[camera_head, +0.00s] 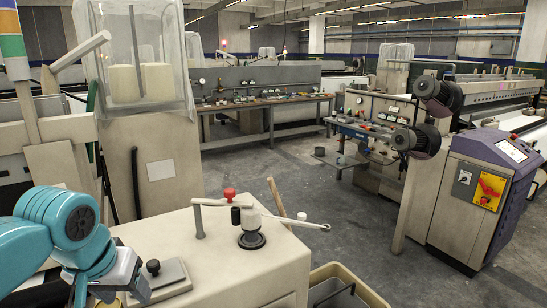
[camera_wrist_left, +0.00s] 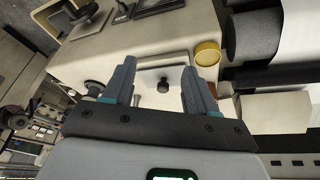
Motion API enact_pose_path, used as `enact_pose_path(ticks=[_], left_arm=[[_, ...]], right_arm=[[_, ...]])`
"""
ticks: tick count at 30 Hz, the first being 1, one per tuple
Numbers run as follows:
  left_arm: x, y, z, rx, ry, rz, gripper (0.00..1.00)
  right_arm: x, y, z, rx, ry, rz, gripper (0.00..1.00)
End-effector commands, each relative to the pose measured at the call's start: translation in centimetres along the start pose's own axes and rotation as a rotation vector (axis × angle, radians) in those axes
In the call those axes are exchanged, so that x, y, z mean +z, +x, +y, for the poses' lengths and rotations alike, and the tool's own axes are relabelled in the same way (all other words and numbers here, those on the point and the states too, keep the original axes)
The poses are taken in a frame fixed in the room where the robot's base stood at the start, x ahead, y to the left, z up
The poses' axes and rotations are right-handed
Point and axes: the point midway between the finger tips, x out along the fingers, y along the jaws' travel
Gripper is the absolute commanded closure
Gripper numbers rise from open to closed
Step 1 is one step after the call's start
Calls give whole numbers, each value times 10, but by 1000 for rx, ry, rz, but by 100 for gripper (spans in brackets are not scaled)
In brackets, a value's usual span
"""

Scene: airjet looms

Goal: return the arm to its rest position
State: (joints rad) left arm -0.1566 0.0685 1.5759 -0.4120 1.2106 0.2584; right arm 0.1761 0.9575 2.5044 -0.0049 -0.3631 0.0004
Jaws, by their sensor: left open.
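Beyond the fingers is a cream machine face with a black knob (camera_wrist_left: 163,86), apart from the fingers. My right gripper is in neither view.
A red-topped lever fitting (camera_head: 250,225) stands on the machine top, with a plate and black knob (camera_head: 153,267) near my wrist. A beige bin (camera_head: 345,280) is at the lower right. A purple control cabinet (camera_head: 482,190) stands right. Grey floor between is open.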

Motion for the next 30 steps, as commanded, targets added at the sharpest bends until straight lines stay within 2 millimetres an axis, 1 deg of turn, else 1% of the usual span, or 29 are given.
enact_pose_path(ticks=[1, 5, 7, 8, 11, 12, 14, 15, 17, 18, 19, 20, 21, 24, 27, 30], left_arm=[[0, 18, 6, 10, 13, -16, 43], [4, 65, 23, 49, 43, -46, 43], [10, 96, 33, 76, 56, -66, 43], [14, 110, 38, 89, 63, -76, 43], [36, 168, 57, 143, 74, -120, 43], [51, 195, 65, 170, 73, -143, 43], [79, 236, 78, 212, 63, -177, 43], [101, 261, 86, 238, 50, -199, 43], [138, 295, 96, 273, 24, -231, 43], [164, 314, 102, 291, -1, -251, 43], [184, 327, 105, 302, -17, -265, 43], [204, 337, 108, 311, -37, -279, 43], [229, 348, 111, 318, -61, -295, 43], [282, 363, 115, 319, -114, -328, 43], [316, 368, 116, 311, -148, -346, 43], [331, 368, 116, 304, -163, -350, 43]], right_arm=[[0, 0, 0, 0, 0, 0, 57], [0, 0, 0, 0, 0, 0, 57], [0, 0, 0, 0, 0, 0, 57], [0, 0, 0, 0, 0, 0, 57], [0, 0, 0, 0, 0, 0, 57], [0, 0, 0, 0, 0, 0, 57], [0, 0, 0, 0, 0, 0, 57], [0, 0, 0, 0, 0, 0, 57], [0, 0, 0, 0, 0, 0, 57], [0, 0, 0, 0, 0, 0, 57], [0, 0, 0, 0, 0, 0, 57], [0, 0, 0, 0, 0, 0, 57], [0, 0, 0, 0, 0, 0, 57], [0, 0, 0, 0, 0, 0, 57], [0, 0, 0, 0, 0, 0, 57], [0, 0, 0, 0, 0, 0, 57]])
